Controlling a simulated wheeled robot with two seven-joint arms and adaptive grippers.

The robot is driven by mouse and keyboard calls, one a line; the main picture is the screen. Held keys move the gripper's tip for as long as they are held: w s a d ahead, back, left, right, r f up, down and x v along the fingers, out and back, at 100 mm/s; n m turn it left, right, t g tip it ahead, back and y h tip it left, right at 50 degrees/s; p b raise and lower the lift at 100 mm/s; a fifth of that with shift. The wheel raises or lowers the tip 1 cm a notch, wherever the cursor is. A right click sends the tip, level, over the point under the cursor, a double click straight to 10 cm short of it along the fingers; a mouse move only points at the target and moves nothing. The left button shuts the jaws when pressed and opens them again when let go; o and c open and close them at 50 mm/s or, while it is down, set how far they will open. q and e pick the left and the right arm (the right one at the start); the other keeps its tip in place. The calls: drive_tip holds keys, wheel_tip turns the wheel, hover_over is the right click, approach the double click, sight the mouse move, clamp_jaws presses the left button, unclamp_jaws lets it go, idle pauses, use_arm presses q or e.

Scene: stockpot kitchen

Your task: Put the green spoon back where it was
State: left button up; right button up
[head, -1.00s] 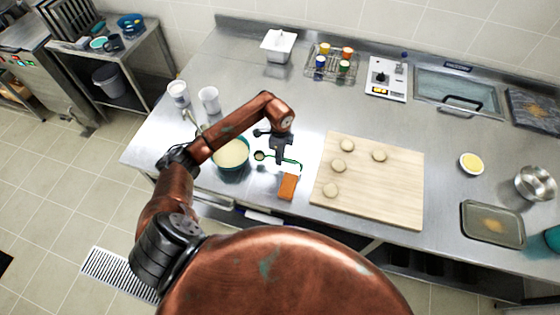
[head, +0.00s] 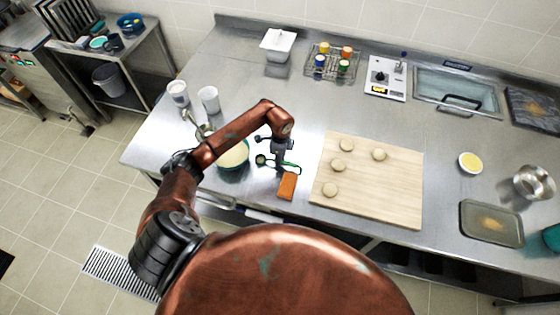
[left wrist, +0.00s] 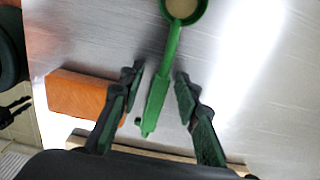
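The green spoon (head: 262,160) is on or just above the steel counter, between the bowl of batter and the cutting board. I cannot tell whether it touches the counter. In the left wrist view the spoon's handle (left wrist: 161,82) runs between my fingers, with its round, tan-looking bowl at the top edge. My left gripper (head: 283,160) is over the handle. In the left wrist view the fingers of the left gripper (left wrist: 159,84) are apart, with a gap on each side of the handle. My right gripper is not in view.
An orange block (head: 287,186) lies close to the handle. A teal bowl of batter (head: 234,155) stands left, partly behind my arm. A cutting board (head: 375,190) with several dough pieces is right. Two white cups (head: 209,99) stand behind the arm. The counter behind the gripper is clear.

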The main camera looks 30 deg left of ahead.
use_arm(q)
drive_tip(key=shift+r, duration=0.25)
wheel_tip(320, 180, up, 12)
drive_tip(key=b, duration=0.1)
drive_tip(key=shift+b, duration=0.35)
drive_tip(key=shift+f, duration=0.1)
